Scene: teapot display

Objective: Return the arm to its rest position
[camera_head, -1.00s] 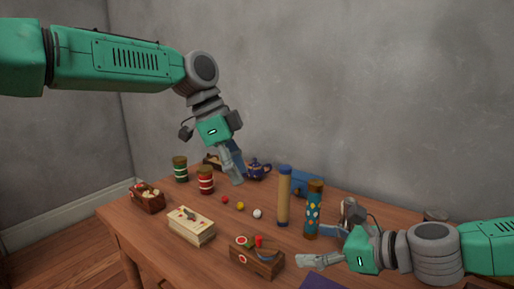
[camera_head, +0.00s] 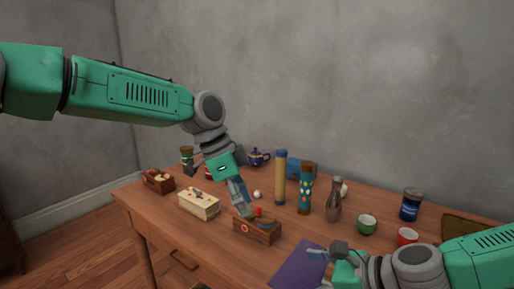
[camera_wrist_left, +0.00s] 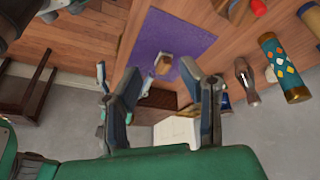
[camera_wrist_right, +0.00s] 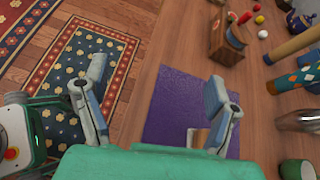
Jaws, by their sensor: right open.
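My left arm reaches in from the left in the head view. Its gripper (camera_head: 241,203) points down in front of the table's middle, close to the wooden box with the red emblem (camera_head: 257,229); contact cannot be told. In the left wrist view its two fingers (camera_wrist_left: 165,85) are spread with no object held. My right gripper (camera_head: 328,256) is low at the right, over the purple mat (camera_head: 292,265). In the right wrist view its fingers (camera_wrist_right: 160,90) are wide apart and empty. A small tan piece (camera_wrist_right: 199,137) shows beside the right finger there, partly hidden.
The wooden table (camera_head: 180,225) holds a cream box (camera_head: 199,204), a blue teapot (camera_head: 258,157), a tall tan cylinder (camera_head: 280,180), a patterned cylinder (camera_head: 305,188), a brown bottle (camera_head: 335,200), a green cup (camera_head: 367,224) and a dark blue jar (camera_head: 411,205). A patterned rug (camera_wrist_right: 80,55) lies on the floor.

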